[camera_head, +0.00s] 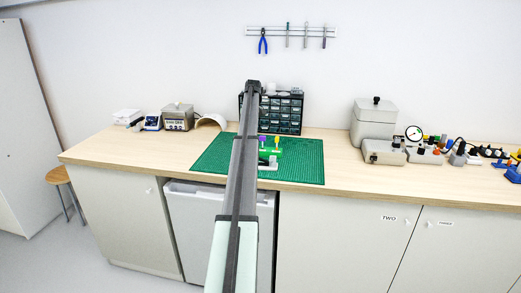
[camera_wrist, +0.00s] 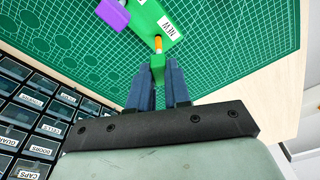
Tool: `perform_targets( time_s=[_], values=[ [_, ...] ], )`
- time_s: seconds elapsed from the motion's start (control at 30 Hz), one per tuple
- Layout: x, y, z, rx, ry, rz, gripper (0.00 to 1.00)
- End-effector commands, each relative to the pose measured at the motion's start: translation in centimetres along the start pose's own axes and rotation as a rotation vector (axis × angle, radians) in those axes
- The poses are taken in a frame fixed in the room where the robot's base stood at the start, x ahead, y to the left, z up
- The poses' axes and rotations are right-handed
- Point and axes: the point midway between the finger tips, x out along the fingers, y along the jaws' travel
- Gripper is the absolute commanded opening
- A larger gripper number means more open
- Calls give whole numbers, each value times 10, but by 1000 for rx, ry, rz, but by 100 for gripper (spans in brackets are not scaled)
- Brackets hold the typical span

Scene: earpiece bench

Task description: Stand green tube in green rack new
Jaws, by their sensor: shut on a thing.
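The green rack, labelled NEW (camera_wrist: 150,22), lies on the cutting mat at the top of the wrist view. It also shows in the head view (camera_head: 275,152), partly behind my arm. My gripper (camera_wrist: 158,80) is shut on the green tube (camera_wrist: 158,64), whose green end sticks out beyond the blue fingers. A short orange part shows beyond the green end, at the rack's near edge in the picture. I cannot tell whether it is inside the rack or only in front of it. In the head view the held tube cannot be made out.
A purple piece (camera_wrist: 113,13) is at the rack's left in the wrist view. A yellow piece (camera_head: 277,139) shows at the rack in the head view. A drawer cabinet (camera_head: 290,112) stands behind the green mat (camera_head: 308,160). Grey equipment (camera_head: 374,122) stands to the right.

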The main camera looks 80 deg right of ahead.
Motion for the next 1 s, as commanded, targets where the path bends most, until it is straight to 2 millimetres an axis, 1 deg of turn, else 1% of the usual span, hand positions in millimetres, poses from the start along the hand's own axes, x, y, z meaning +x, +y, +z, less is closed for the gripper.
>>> perform_targets(
  time_s=[1.0],
  values=[
    [17,0,2,0,0,0,0]
  ],
)
